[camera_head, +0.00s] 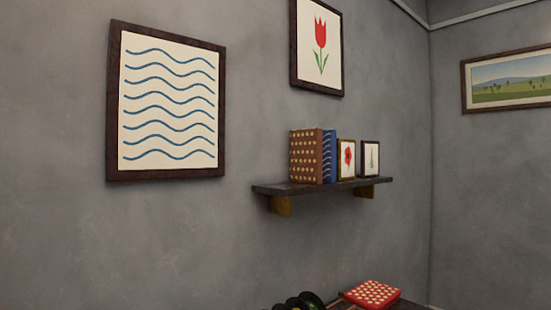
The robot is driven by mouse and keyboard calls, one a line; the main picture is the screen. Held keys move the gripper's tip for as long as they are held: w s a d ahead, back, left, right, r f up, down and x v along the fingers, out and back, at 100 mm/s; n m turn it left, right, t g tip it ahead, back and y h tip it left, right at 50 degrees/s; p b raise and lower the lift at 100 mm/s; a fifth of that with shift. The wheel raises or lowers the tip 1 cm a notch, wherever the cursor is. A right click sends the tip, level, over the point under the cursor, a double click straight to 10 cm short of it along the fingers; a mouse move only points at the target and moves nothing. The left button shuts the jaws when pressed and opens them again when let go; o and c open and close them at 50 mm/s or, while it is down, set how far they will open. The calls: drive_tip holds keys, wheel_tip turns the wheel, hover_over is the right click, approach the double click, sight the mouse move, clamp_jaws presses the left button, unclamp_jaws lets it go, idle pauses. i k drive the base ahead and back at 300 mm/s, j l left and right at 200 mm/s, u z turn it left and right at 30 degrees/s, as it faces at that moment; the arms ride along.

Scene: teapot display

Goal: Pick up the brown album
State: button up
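The brown album (306,157) stands upright at the left part of a dark wall shelf (290,188). Its cover is brown with rows of pale dots. A blue album (329,157) with a wavy pattern stands right beside it, to its right. My gripper is not in view.
Two small framed pictures, one with a red flower (347,158) and one with a green plant (371,158), stand on the shelf's right part. Below, a red dotted object (371,294) and dark rounded things (300,301) sit on a surface cut off by the frame. Framed pictures hang on the grey walls.

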sight(305, 145)
drive_tip(key=i+l, duration=0.15)
drive_tip(key=l, duration=0.2)
drive_tip(key=i+l, duration=0.15)
drive_tip(key=l, duration=0.2)
drive_tip(key=i+l, duration=0.15)
drive_tip(key=l, duration=0.2)
drive_tip(key=i+l, duration=0.15)
drive_tip(key=l, duration=0.2)
drive_tip(key=i+l, duration=0.15)
drive_tip(key=l, duration=0.2)
drive_tip(key=i+l, duration=0.15)
drive_tip(key=l, duration=0.2)
drive_tip(key=i+l, duration=0.15)
drive_tip(key=l, duration=0.25)
